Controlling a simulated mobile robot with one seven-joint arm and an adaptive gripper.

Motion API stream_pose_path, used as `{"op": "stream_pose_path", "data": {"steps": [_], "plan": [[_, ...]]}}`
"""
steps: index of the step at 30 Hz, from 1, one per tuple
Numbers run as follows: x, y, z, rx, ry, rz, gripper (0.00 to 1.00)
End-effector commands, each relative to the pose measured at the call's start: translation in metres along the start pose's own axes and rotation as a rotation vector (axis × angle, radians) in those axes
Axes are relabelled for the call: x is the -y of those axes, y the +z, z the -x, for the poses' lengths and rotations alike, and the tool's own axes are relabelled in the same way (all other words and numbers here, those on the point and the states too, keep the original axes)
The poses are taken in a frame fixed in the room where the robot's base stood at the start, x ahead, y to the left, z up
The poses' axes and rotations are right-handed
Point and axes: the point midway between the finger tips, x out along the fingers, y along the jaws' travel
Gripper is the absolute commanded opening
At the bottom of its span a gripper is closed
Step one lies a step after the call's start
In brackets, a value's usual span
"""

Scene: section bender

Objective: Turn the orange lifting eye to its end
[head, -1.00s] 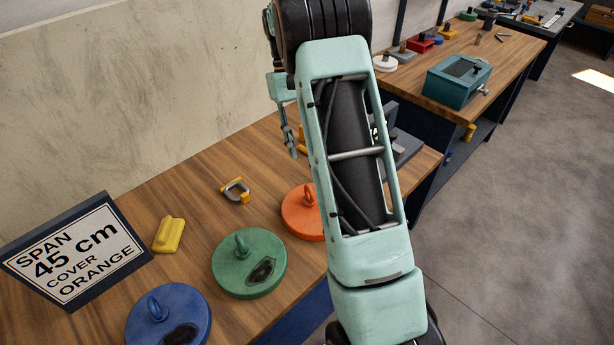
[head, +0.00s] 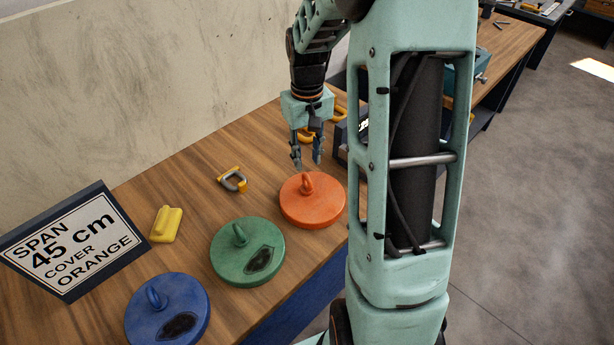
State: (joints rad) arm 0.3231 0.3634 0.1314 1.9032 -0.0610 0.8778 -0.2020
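The orange cover (head: 322,211) is a round disc lying on the wooden bench, with an orange lifting eye (head: 307,184) standing on its top. My gripper (head: 307,165) points down just above and behind the lifting eye, near the cover's far edge. Its two fingers are apart with nothing seen between them, and it does not appear to touch the eye. The sign (head: 73,241) at the left reads "SPAN 45 cm COVER ORANGE".
A green cover (head: 228,268) and a blue cover (head: 150,331) with similar eyes lie nearer. A yellow block (head: 166,224) and a grey-and-yellow shackle (head: 233,179) lie on the bench (head: 195,190). Yellow pieces lie behind my gripper. My arm hides the bench's right end.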

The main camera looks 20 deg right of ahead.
Motion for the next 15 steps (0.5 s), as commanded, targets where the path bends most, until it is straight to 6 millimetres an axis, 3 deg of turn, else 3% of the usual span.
{"op": "stream_pose_path", "data": {"steps": [6,15], "plan": [[0.001,0.001,-0.044,0.005,-0.002,-0.001,0.27],[0.000,0.000,-0.075,0.001,-0.001,0.000,0.27]]}}
